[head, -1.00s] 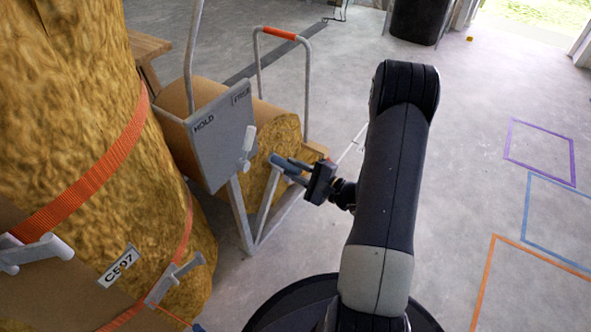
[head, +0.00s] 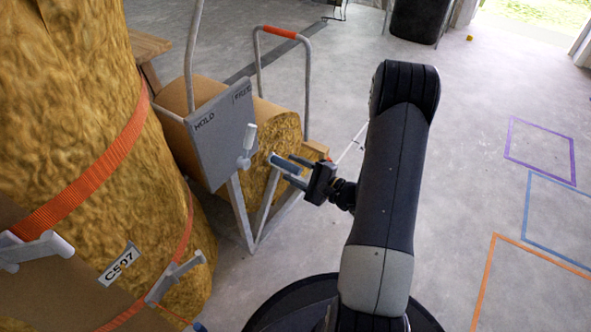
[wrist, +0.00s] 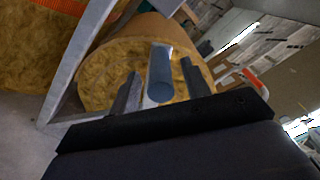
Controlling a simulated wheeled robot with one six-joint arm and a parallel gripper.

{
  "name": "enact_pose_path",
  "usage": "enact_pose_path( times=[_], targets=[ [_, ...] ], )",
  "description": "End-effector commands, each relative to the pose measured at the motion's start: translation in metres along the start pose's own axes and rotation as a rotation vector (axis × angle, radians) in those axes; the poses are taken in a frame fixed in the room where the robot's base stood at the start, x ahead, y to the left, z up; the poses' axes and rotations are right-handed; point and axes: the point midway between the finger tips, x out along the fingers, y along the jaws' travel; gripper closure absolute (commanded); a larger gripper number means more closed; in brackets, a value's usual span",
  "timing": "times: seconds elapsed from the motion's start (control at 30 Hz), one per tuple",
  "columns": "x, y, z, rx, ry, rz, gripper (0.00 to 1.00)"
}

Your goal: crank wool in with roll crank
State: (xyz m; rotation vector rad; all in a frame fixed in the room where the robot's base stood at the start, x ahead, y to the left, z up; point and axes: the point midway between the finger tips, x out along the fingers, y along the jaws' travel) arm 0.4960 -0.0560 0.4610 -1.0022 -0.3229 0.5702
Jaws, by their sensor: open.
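The roll crank's grey handle (head: 284,163) sticks out from the near end of the wool roll (head: 282,130). My gripper (head: 290,171) is open around the handle, with one finger on each side. In the wrist view the round handle end (wrist: 160,90) sits between my two fingers (wrist: 160,92), with gaps visible. The roll of yellow-brown wool (wrist: 120,65) is behind it. A grey plate (head: 222,138) marked HOLD and FREE carries a light lever (head: 248,143) at its right side. The crank's inner end is partly hidden.
A tall wool bale (head: 75,130) with orange straps fills the left. A frame with an orange-gripped hoop (head: 281,33) stands behind the roll. Orange, blue and purple outlines mark the floor at right, which is otherwise clear. A black bin (head: 418,20) stands at the back.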

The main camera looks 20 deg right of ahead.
Motion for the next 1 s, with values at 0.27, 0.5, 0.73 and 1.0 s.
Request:
enact_pose_path(
  times=[0.27,0.5,0.73,1.0],
  targets=[
    [-0.015,-0.002,0.0,0.0,0.002,-0.002,0.55],
    [-0.056,-0.003,0.0,0.002,0.005,-0.004,0.55],
    [-0.089,-0.002,0.0,0.001,0.004,-0.002,0.55],
    [-0.107,0.0,0.0,0.0,0.001,0.0,0.55]
  ],
)
